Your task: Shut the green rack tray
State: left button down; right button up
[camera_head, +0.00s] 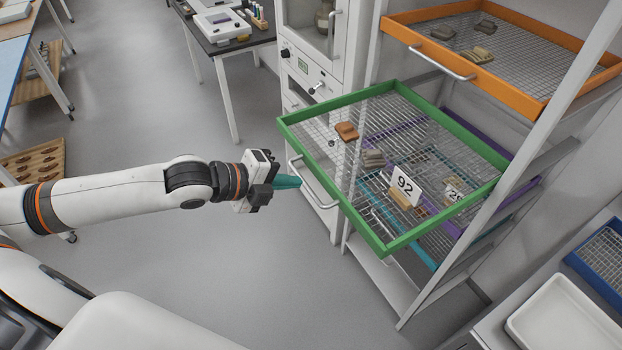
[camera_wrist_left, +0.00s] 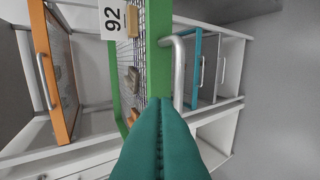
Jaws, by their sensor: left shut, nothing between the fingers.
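The green rack tray (camera_head: 289,119) is pulled well out of the white rack in the head view. It has a wire mesh floor and a silver bar handle (camera_head: 314,182) on its front. Sherds and a card marked 92 (camera_head: 405,187) show on or through the mesh. My left gripper (camera_head: 298,182) is shut and empty, its teal fingertips close to the handle. In the left wrist view the fingertips (camera_wrist_left: 160,150) are together, near the green front rail (camera_wrist_left: 159,50) and the handle (camera_wrist_left: 179,75). I cannot tell whether they touch. My right gripper is not in view.
An orange tray (camera_head: 545,90) with sherds sits higher in the rack. Purple and teal trays lie below the green one. A white cabinet (camera_head: 310,65) stands just left of the rack. The floor (camera_head: 180,270) in front is clear. A white bin (camera_head: 565,318) is at lower right.

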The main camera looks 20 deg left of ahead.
aim_at(324, 181)
pick_arm(q)
jog(key=p+x, duration=0.1)
jog(key=x, duration=0.3)
jog(key=shift+w+d, duration=0.15)
jog(key=shift+w+d+f, duration=0.35)
jog(key=shift+w+f, duration=0.05)
jog(key=shift+f, duration=0.05)
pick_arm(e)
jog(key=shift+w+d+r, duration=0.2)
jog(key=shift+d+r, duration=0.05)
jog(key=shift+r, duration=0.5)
pick_arm(q)
jog(key=shift+w, duration=0.1)
